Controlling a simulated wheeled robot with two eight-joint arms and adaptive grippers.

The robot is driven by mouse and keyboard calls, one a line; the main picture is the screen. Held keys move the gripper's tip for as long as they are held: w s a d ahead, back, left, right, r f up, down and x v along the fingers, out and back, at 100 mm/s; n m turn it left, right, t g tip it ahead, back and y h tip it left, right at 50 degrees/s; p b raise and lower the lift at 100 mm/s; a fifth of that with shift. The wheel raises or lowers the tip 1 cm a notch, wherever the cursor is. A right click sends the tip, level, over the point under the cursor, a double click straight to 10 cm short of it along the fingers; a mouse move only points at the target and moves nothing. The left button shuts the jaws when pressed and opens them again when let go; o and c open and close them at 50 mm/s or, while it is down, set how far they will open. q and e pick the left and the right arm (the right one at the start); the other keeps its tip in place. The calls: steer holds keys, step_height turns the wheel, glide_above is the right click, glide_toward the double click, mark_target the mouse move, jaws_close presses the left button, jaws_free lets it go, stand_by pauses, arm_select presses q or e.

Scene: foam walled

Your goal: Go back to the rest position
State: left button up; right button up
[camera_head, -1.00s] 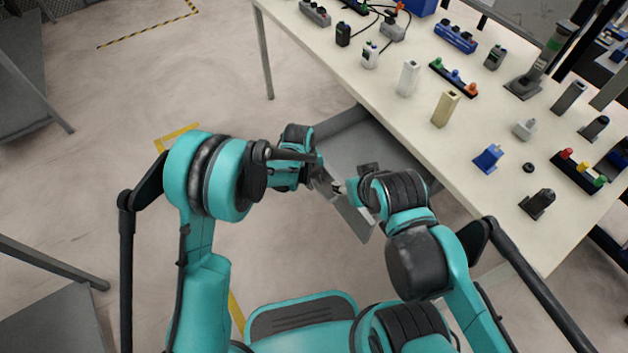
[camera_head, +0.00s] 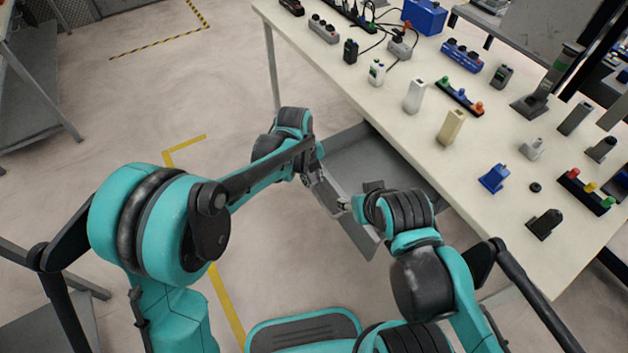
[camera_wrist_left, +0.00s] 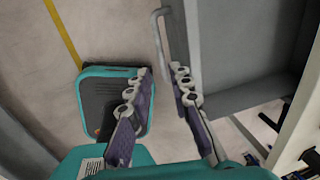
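My left gripper (camera_head: 309,181) is beside the left end of the open grey drawer (camera_head: 368,160) under the table. In the left wrist view its two fingers (camera_wrist_left: 160,72) stand apart with nothing between them. The drawer's bar handle (camera_wrist_left: 158,38) shows just beyond the fingertips there. My right gripper (camera_head: 345,204) is close to the drawer front, in front of the table. Its fingers are small and mostly hidden by its own wrist, so its opening is unclear.
The pale table (camera_head: 400,145) carries several small devices, including a beige block (camera_head: 451,128), a blue connector (camera_head: 494,178) and a blue box (camera_head: 425,16). A grey shelf (camera_head: 35,110) stands at the far left. The floor between shelf and table is open.

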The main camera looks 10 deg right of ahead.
arm_select(q)
steer(key=shift+a, duration=0.1)
stand_by(0.3)
steer(key=s+a+r+n+t, duration=0.25)
steer(key=a+r+n, duration=0.25)
steer(key=a+n, duration=0.25)
steer(key=s+a+r+n+t, duration=0.1)
steer(key=s+a+r+n, duration=0.2)
steer(key=a+r+n, duration=0.4)
steer(key=s+a+n+t+y, duration=0.1)
steer(key=s+a+n, duration=0.4)
steer(key=a+n, duration=0.2)
steer(key=s+a+n+t+y, duration=0.1)
steer(key=s+a+n, duration=0.4)
steer(key=n, duration=0.5)
steer(key=shift+s+a+t, duration=0.3)
steer(key=shift+a+t, duration=0.15)
steer(key=shift+a, duration=0.45)
steer(key=shift+f+n, duration=0.1)
steer(key=shift+n, duration=0.15)
